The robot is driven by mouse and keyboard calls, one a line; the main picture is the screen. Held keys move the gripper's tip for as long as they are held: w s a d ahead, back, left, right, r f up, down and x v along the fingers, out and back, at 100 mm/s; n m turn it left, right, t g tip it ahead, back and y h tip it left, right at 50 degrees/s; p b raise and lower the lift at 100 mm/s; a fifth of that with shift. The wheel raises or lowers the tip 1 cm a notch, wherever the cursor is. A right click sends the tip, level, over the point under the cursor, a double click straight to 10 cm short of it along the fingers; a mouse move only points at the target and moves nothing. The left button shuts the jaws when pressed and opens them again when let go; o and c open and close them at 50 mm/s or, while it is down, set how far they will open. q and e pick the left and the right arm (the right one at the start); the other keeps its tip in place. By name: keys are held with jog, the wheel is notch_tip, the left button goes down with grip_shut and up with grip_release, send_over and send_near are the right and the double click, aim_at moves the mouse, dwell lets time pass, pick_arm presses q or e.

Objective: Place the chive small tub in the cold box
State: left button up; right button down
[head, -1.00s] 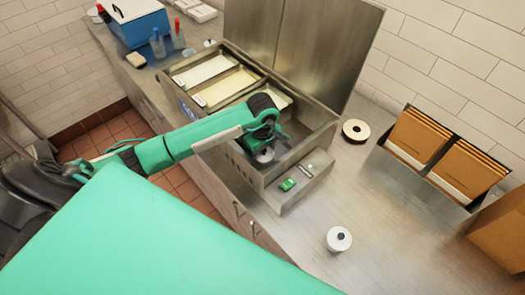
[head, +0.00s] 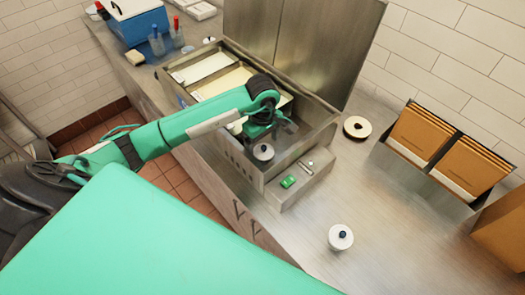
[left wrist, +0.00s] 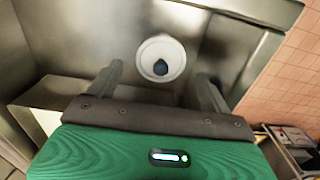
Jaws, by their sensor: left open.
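The cold box (head: 316,140) is a steel bin on the counter with its lid standing open. A small white tub with a dark knob (head: 263,152) sits inside its front compartment, upright on the floor. It also shows in the left wrist view as a white round tub (left wrist: 161,60), beyond the fingertips. My left gripper (head: 258,130) is open and empty just above and behind that tub, apart from it; its two fingers also show in the left wrist view (left wrist: 158,74). A similar white tub (head: 340,237) stands on the open counter. No label tells which is chive. My right gripper is out of view.
Pale filled pans (head: 199,69) occupy the box's other compartments.

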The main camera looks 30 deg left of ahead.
pick_arm(q)
notch_tip(320, 180, up, 7)
jog(key=shift+f+b, duration=0.1)
jog(key=shift+b, duration=1.05)
jog(key=shift+r, duration=0.55)
